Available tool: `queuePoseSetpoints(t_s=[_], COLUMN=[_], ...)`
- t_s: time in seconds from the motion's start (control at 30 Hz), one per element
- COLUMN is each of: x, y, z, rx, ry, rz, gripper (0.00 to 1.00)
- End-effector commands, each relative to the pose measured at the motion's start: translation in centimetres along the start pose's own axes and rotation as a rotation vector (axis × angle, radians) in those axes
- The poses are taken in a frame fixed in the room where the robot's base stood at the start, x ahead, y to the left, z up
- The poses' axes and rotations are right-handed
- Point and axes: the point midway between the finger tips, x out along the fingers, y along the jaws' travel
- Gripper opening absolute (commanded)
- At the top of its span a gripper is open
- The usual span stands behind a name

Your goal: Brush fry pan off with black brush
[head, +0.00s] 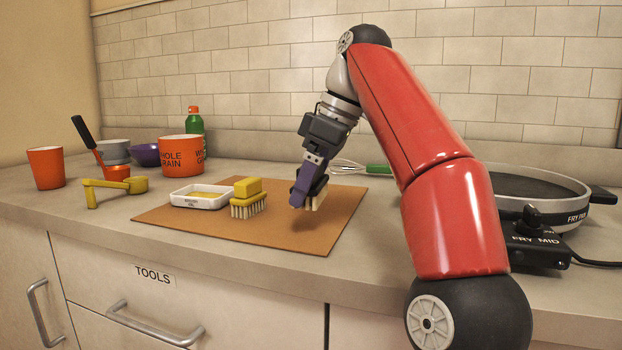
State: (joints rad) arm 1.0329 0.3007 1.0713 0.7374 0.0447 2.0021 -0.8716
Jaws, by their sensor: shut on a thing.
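My gripper (307,197), with purple fingers, is over the brown mat (290,236). It is shut on the black brush (321,186). Most of the dark brush body is hidden by the fingers; its pale bristles (317,201) show pointing down at the mat. I cannot tell whether the bristles touch the mat.
A yellow brush (248,188) and a white dish (193,203) are left of my gripper on the mat. A green-handled whisk (376,169) lies behind. Cups, bowls and a green bottle (195,122) stand at the left. A burner control box (535,250) is at the right.

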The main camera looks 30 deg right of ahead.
Motion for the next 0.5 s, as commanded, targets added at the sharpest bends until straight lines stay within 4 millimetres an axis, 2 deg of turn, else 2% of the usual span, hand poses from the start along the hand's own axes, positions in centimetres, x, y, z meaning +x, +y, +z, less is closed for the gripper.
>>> queuePoseSetpoints(t_s=[0.5], x=[3.2], y=[0.0], z=[1.3], rx=[-0.001], ry=[0.000], rz=[0.000], gripper=[0.72])
